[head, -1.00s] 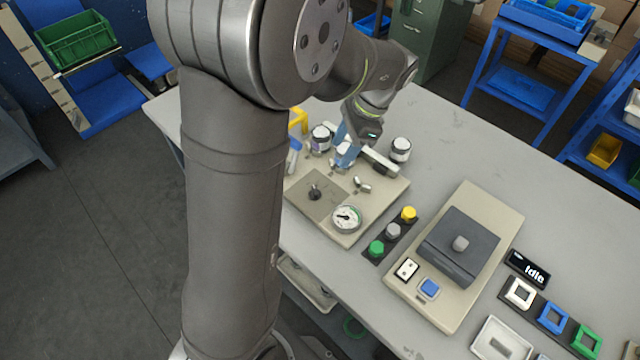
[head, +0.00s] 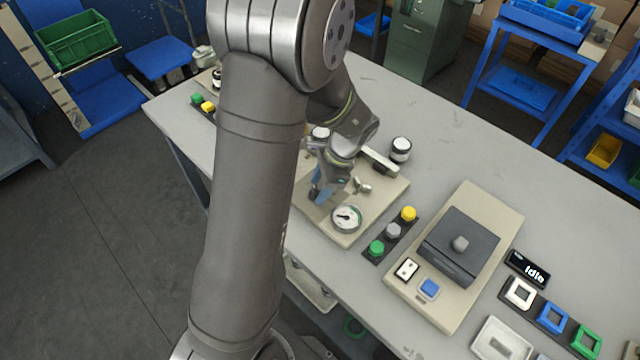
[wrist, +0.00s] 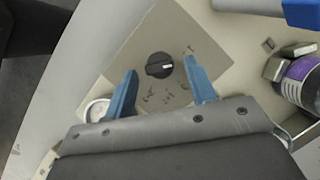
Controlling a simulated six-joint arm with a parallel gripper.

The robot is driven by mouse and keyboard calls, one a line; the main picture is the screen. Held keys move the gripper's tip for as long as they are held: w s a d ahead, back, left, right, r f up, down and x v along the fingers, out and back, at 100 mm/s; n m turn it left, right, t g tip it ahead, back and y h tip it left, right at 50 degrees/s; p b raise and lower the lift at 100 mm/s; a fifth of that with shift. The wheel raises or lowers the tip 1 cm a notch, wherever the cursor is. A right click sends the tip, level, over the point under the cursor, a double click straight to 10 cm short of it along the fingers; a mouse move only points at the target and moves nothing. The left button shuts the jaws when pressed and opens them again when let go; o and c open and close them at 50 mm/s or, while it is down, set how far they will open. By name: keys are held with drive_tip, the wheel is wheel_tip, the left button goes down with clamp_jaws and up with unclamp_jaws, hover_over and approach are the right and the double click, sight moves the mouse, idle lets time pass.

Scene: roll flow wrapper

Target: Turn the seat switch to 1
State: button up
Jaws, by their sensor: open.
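A black rotary switch (wrist: 157,67) sits on a grey-beige plate (wrist: 150,38) in the wrist view. Its white pointer line is toward the right. Small dark markings (wrist: 168,97) lie around it, too small to read surely. My gripper (wrist: 160,66) is open, with one blue finger on each side of the switch, apart from it in the picture. I cannot tell the height of the fingertips over the plate. In the head view my gripper (head: 318,192) is over the left part of the beige panel (head: 385,198) and hides the switch.
A round gauge (head: 347,218) and a metal wing knob (head: 361,185) are close to my gripper. A white-capped cylinder (head: 401,149) stands behind. Green, grey and yellow buttons (head: 393,231) and a dark-lidded machine (head: 462,245) are to the right.

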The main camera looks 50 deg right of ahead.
drive_tip(key=c, duration=1)
drive_tip(key=shift+w+n+g+y, duration=0.15)
drive_tip(key=shift+n+g+y, duration=0.3)
drive_tip(key=shift+n, duration=1.05)
drive_tip(key=o, duration=1)
